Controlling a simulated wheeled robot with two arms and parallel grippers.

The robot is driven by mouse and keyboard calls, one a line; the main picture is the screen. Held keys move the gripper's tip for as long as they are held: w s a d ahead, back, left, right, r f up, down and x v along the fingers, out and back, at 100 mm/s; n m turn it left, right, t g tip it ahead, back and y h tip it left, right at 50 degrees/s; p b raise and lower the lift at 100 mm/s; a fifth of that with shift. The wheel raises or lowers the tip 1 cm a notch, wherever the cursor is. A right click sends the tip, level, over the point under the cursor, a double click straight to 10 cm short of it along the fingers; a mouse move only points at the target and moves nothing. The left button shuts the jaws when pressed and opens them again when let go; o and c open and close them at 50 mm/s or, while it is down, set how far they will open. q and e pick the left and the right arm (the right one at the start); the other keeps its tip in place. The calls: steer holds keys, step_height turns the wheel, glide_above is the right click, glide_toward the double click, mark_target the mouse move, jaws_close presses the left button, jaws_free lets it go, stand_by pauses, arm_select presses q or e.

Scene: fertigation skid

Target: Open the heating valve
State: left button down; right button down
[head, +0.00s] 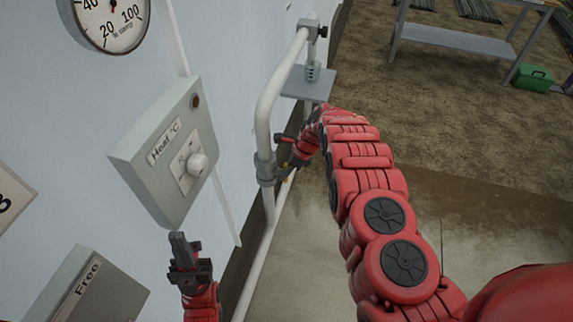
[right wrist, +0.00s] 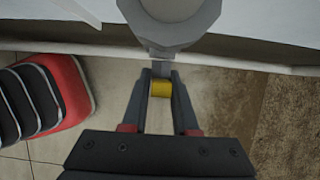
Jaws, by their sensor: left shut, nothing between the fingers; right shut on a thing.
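The heating valve (head: 265,170) is a grey fitting on a white pipe beside the wall; its grey body (right wrist: 172,18) also shows at the top of the right wrist view. A yellow handle piece (right wrist: 161,88) sits between the fingers of my right gripper (right wrist: 161,92), which is shut on it. In the head view my right gripper (head: 287,164) reaches the valve from the right, and its fingers show only small. My left gripper (head: 181,246) is shut and empty, below the grey "Heat °C" box (head: 140,158) with its white knob (head: 198,164).
A round gauge (head: 108,22) hangs at the upper left. A box labelled "Free" (head: 100,290) is at the lower left. A small grey shelf (head: 300,88) holds a clear glass (head: 312,72). A metal table (head: 455,40) and a green case (head: 533,78) stand farther off.

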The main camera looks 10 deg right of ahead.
steer(key=shift+r, duration=0.1)
stand_by(0.3)
steer(key=c, duration=0.8)
jaws_free()
steer(key=shift+o, duration=0.2)
steer(key=shift+d+r, duration=0.25)
steer(key=shift+r, duration=0.3)
steer(key=p+v, duration=1)
steer(key=v, duration=0.6)
steer(key=shift+s, duration=0.3)
